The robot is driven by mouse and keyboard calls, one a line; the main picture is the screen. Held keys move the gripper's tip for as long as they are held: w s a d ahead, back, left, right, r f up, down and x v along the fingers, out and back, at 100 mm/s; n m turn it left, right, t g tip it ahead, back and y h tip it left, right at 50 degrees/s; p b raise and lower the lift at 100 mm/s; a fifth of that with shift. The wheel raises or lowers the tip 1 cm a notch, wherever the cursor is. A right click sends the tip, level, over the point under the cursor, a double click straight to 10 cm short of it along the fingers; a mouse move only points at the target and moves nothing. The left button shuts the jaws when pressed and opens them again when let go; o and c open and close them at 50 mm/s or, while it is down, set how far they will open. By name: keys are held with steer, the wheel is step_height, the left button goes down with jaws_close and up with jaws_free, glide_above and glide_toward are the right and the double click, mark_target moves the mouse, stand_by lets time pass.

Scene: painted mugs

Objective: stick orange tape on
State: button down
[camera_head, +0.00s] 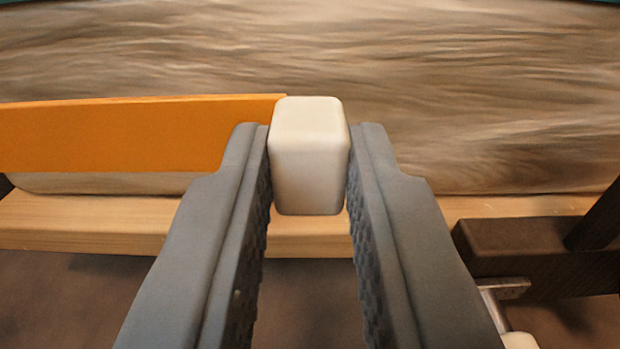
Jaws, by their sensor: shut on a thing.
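My gripper (309,170) is shut on a cream block (309,155) with rounded edges, held between its two grey fingertips. An orange tape strip (140,134) runs from the left edge of the view to the block, and its right end meets the block's upper left side. The strip lies flat-looking in front of a large brown, streaked, wood-like surface (480,100). I cannot tell whether the strip touches that surface. The strip's left end is out of view.
A light wooden rail (90,222) runs across below the streaked surface. At the lower right stands a dark wooden piece (540,255) with a metal fitting (505,290) under it. A brown floor-like area (80,300) lies below the rail.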

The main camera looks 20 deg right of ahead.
mark_target(309, 65)
steer(key=x, duration=0.6)
stand_by(0.6)
steer(key=shift+w+d, duration=0.15)
steer(key=shift+w, duration=0.35)
stand_by(1.8)
steer(key=c, duration=1.2)
jaws_free()
steer(key=shift+c, duration=0.2)
steer(key=v, duration=1.2)
steer(key=shift+d, duration=0.15)
